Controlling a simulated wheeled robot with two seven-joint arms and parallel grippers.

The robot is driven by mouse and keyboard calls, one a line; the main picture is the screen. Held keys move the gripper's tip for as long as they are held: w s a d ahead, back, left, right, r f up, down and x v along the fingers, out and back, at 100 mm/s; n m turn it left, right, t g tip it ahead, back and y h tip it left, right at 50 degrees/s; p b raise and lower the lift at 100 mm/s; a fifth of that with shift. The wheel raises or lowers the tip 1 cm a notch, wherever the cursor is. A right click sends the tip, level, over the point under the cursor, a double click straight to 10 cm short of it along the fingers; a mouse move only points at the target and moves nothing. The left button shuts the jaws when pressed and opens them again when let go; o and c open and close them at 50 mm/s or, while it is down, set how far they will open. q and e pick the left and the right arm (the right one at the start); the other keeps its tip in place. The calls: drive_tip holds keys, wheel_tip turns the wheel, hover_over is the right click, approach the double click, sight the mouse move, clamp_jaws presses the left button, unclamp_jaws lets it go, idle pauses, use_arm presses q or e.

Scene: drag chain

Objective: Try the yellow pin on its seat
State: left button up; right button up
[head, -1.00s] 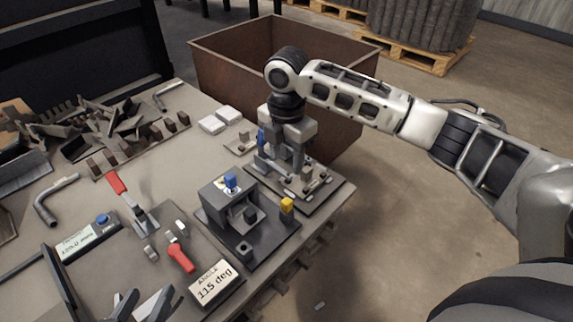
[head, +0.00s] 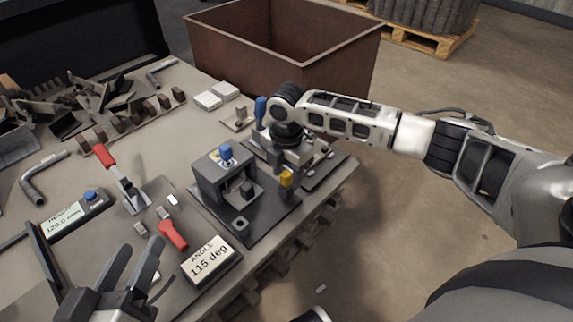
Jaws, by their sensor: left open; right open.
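The yellow pin (head: 286,179) stands upright at the right corner of the dark fixture (head: 262,225) near the table's right edge. A small socket-like block (head: 240,223) sits at the fixture's front; I cannot tell whether it is the pin's seat. My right gripper (head: 287,158) is low, just behind the yellow pin in the picture. Its fingertips are mostly hidden by its wrist and the fixture, and I see nothing held. My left gripper (head: 131,268) is at the lower left, fingers apart and empty, above the table.
A blue-topped pin (head: 225,152) is on the fixture's block. A red-handled clamp (head: 172,234) and the angle display reading 115 deg (head: 209,262) lie in front. Another red lever (head: 104,155) stands left. A rusty bin (head: 235,60) is behind the table.

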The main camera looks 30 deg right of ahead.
sight(286, 173)
use_arm(q)
drive_tip(key=shift+r, duration=0.1)
use_arm(e)
drive_tip(key=shift+f, duration=0.25)
clamp_jaws()
drive_tip(key=shift+r+p, duration=0.5)
drive_tip(key=shift+p, duration=0.05)
drive_tip(key=shift+r+p, duration=0.7)
drive_tip(key=shift+p, duration=0.1)
drive_tip(key=shift+r+p, duration=0.65)
drive_tip(key=shift+p, duration=0.1)
drive_tip(key=shift+r+p, duration=0.35)
drive_tip(key=shift+p, duration=0.05)
drive_tip(key=shift+r+p, duration=0.65)
drive_tip(key=shift+p, duration=0.1)
use_arm(q)
drive_tip(key=shift+s+a+f+m+g+y, duration=0.1)
drive_tip(key=shift+a+f+m+g+y, duration=0.3)
drive_tip(key=shift+a+f+g+y, duration=0.25)
drive_tip(key=shift+s+a+f+m+g+y, duration=0.1)
drive_tip(key=shift+a+f+m+g+y, duration=0.35)
drive_tip(key=shift+f, duration=0.4)
use_arm(e)
drive_tip(key=shift+r, duration=0.15)
